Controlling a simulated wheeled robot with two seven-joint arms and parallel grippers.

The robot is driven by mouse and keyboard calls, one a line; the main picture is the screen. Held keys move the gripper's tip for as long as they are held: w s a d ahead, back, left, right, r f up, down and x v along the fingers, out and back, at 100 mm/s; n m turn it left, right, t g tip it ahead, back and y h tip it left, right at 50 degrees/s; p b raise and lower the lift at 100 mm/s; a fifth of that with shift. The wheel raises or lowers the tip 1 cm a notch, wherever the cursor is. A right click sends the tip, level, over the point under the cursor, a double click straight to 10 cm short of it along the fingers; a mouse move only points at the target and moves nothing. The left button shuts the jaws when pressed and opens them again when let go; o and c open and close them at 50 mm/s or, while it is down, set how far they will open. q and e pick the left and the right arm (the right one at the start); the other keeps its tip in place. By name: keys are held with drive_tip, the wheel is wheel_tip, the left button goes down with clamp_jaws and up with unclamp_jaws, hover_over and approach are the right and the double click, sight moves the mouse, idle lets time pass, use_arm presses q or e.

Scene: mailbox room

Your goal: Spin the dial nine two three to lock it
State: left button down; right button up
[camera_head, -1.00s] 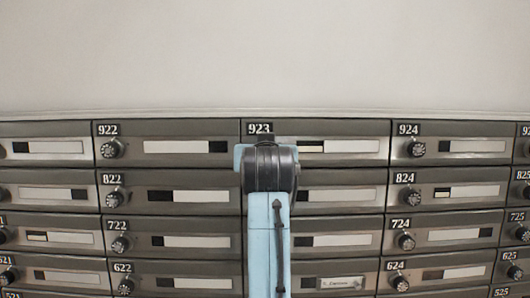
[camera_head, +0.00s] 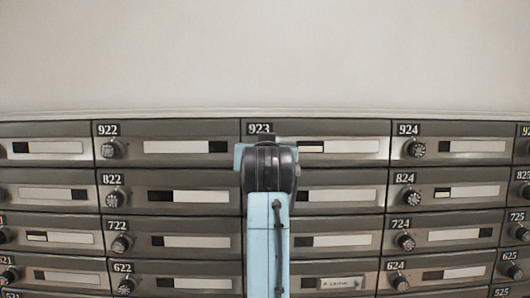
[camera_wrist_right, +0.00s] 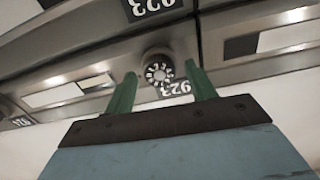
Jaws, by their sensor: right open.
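The 923 mailbox door (camera_head: 350,147) is in the top row, with its number plate (camera_head: 259,128) showing just above my right arm. My arm hides its dial in the head view. In the right wrist view, which is upside down, the round dark dial (camera_wrist_right: 158,70) with pale markings shows above the 923 plate (camera_wrist_right: 176,88). My right gripper (camera_wrist_right: 164,74) is open, with one green finger on each side of the dial. I cannot tell whether either finger touches it. My left gripper is not in view.
Neighbouring mailboxes have similar knobs, such as the 922 dial (camera_head: 114,149) and the 924 dial (camera_head: 416,149). Rows of more boxes lie below. A bare pale wall (camera_head: 265,55) is above the boxes.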

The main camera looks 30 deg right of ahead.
drive_tip(key=b+v, duration=0.3)
drive_tip(key=v, duration=1)
drive_tip(key=shift+a, duration=0.15)
drive_tip(key=shift+s, duration=0.1)
